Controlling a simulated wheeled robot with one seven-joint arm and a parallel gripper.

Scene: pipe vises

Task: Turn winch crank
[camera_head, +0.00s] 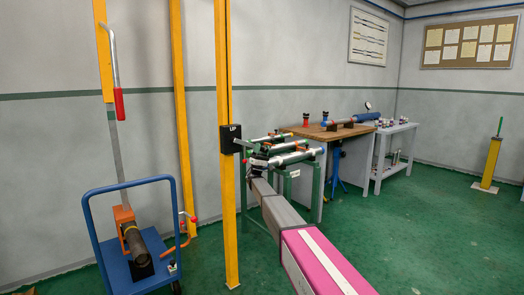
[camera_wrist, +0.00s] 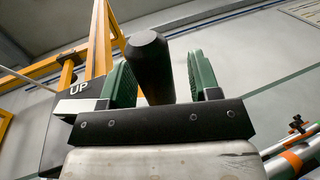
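The black winch box (camera_head: 231,138) marked UP is mounted on a yellow post (camera_head: 228,220) in the head view. The box also shows at the left of the wrist view (camera_wrist: 62,115). A thick black handle grip (camera_wrist: 148,55), apparently the winch crank's, stands between the green finger pads of my gripper (camera_wrist: 163,80). It is close to the left pad, and a clear gap shows at the right pad. My gripper is open around it. In the head view my gripper (camera_head: 258,160) is small, just right of the box; the crank arm is mostly hidden.
A green stand (camera_head: 318,190) with silver pipes is beside my gripper. A wooden-topped bench (camera_head: 310,131) and grey table (camera_head: 384,140) stand behind. A blue cart (camera_head: 150,245) with a pipe vise is at left. Green floor (camera_head: 440,235) is clear at right.

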